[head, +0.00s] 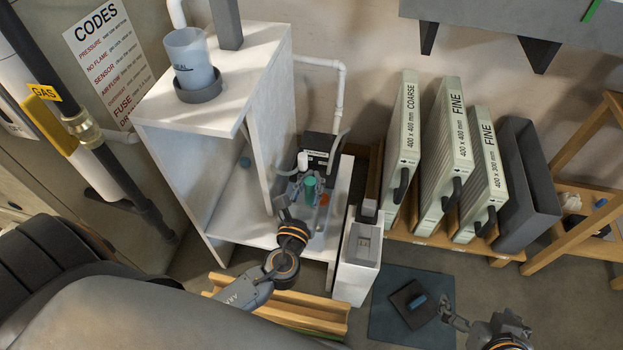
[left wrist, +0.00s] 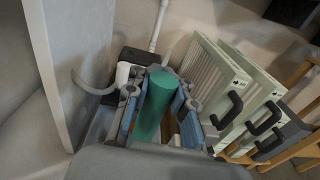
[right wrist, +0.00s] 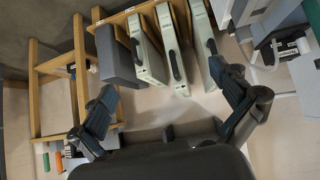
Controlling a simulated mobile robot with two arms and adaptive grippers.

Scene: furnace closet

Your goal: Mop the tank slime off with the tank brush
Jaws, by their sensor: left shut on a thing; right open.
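The tank brush shows as a green upright handle (head: 309,187); it is large in the left wrist view (left wrist: 153,105). My left gripper (head: 303,190) is shut around this handle, one finger on each side. The brush's lower end is hidden by the gripper. It stands at a small pale tank (head: 321,224) on the white shelf, in front of a black unit (head: 319,148) with hoses. I cannot make out the slime. My right gripper (head: 452,312) is open and empty above the floor, away from the tank; its spread fingers show in the right wrist view (right wrist: 172,105).
A white cabinet panel (head: 258,150) stands close left of the tank. A white box (head: 358,255) stands to its right. Several filters (head: 443,150) sit in a wooden rack. A dark mat (head: 385,320) lies on the floor. A cup (head: 192,58) stands on the cabinet.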

